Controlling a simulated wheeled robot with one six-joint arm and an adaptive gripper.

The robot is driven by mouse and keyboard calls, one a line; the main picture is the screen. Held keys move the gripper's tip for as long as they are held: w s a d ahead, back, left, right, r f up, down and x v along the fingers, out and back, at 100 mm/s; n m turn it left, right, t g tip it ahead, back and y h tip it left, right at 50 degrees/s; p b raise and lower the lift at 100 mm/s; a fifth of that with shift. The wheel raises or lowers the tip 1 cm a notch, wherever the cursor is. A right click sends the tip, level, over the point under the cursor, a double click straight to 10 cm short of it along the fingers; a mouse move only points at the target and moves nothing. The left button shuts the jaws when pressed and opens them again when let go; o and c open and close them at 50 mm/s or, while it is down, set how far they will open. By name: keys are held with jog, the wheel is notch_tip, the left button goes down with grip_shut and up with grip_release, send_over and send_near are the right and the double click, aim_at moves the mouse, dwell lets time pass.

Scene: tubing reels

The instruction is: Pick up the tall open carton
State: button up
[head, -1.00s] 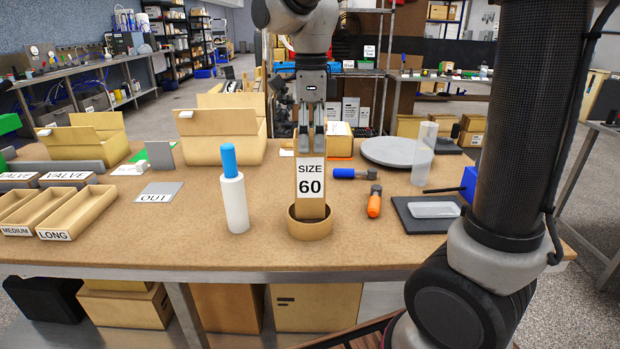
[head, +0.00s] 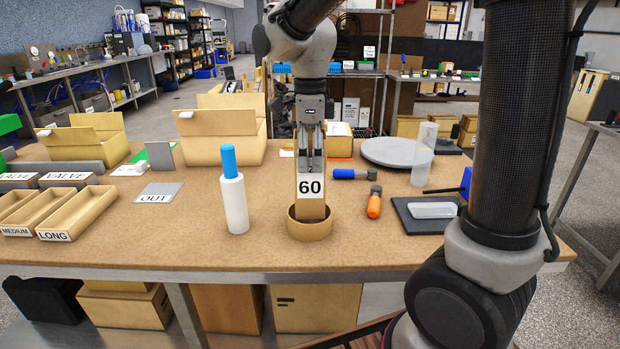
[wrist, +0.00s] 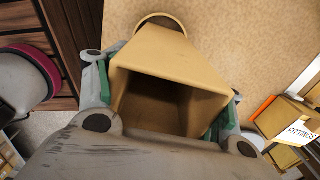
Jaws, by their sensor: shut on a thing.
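The tall open carton (head: 311,207) is a narrow tan box with a white label reading 60, in the middle of the table in the head view. It stands upright with its foot inside a round tan ring (head: 310,229). The gripper is shut on the carton.
A white bottle with a blue top (head: 234,199) stands left of the ring. An orange-handled tool (head: 374,205) and a blue-handled tool (head: 350,174) lie to the right. A dark tray (head: 410,222) is further right. Open cartons (head: 222,135) stand behind left.

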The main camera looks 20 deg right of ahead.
notch_tip(320, 180, up, 9)
jog(key=shift+f, duration=0.2)
jog(key=n, duration=0.5)
send_over(309, 174)
jog(key=w+d, duration=0.1)
jog(key=w, duration=0.2)
notch_tip(309, 174, down, 5)
jog(key=shift+s+d+f+n, duration=0.15)
jog(key=shift+s+n, duration=0.05)
jog(key=shift+n, duration=0.5)
jog(key=n, duration=0.2)
jog(key=shift+w+f+n, duration=0.3)
jog(key=shift+f, duration=3.8)
jog(key=o, duration=1.5)
